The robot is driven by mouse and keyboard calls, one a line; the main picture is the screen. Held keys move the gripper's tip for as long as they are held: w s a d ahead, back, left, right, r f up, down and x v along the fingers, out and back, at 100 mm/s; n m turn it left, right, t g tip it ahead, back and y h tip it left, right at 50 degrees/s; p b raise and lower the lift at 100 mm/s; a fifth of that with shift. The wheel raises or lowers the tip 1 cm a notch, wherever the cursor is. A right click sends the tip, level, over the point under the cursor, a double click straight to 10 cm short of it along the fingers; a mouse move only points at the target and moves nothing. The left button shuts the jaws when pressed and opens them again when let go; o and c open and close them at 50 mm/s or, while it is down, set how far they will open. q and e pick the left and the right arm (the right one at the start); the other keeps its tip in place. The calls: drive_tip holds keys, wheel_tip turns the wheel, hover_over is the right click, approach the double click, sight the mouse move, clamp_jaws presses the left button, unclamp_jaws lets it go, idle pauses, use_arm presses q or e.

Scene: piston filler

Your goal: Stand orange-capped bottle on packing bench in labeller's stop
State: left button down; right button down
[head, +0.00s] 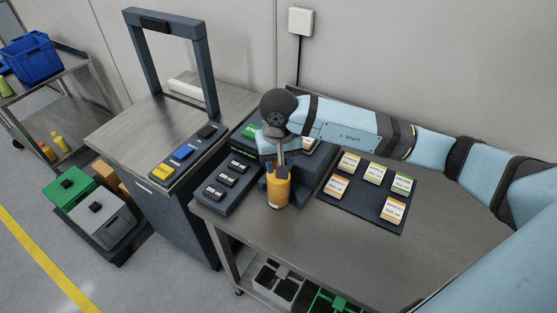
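An orange bottle (278,190) stands upright, or nearly so, at the front left part of the steel bench (330,245). My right gripper (279,168) reaches down over it from above, with its fingers at the bottle's top. The gripper hides the cap, and I cannot tell whether the fingers press on the bottle or whether it touches the bench. A dark grey machine (313,172), perhaps the labeller, sits just behind and right of the bottle, partly hidden by my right arm. Its stop cannot be made out. My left gripper is not in view.
A dark panel with several labelled blocks (227,178) lies left of the bottle. A dark mat (350,209) with several label cards lies to the right. A second bench (125,135) with a dark arch (134,50) stands at left. The bench's front right is clear.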

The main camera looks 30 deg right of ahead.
drive_tip(key=shift+r, duration=0.1)
drive_tip(key=c, duration=0.7)
unclamp_jaws()
drive_tip(key=shift+c, duration=0.2)
drive_tip(key=shift+r, duration=0.25)
wheel_tip(320, 180, up, 12)
drive_tip(key=b, duration=0.1)
drive_tip(key=shift+f+b, duration=0.2)
drive_tip(key=shift+b, duration=0.2)
